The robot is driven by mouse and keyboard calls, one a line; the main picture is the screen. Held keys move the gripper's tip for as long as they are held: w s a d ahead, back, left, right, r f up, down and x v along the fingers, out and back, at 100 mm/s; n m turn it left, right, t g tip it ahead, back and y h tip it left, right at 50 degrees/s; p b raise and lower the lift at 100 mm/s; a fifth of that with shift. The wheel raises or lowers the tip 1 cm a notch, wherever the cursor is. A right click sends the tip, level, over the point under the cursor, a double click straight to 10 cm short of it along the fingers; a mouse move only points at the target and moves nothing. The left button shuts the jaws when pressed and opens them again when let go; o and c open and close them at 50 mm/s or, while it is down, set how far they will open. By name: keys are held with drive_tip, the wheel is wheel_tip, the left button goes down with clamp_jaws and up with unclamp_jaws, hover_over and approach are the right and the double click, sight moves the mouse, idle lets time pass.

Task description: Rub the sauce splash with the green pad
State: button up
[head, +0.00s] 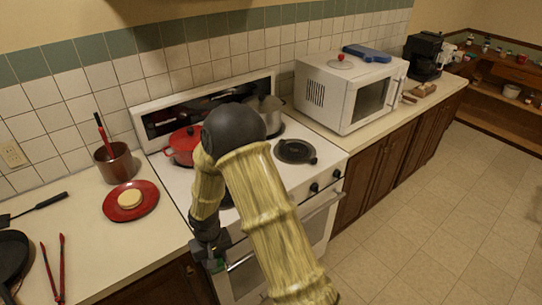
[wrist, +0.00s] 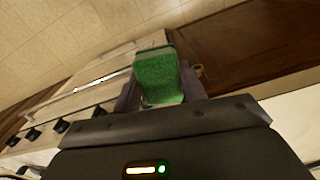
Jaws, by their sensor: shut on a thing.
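The pad is clear of any surface I can make out. I cannot make out the sauce splash in either view; my arm covers part of the stove.
A red plate (head: 112,211) with a round tan item lies on the left counter near a brown pot (head: 117,166). Red tongs (head: 61,262) lie further left. The stove holds a red pot (head: 181,150) and a grey pot (head: 268,110). A white microwave (head: 325,95) stands right.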

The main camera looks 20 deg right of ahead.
drive_tip(key=w+d+f, duration=0.2)
drive_tip(key=d+f, duration=0.5)
drive_tip(key=d, duration=0.3)
drive_tip(key=shift+w+m, duration=0.25)
drive_tip(key=shift+m, duration=0.15)
drive_tip(key=shift+d+f, duration=0.1)
drive_tip(key=shift+d, duration=0.05)
drive_tip(key=shift+w+d, duration=0.15)
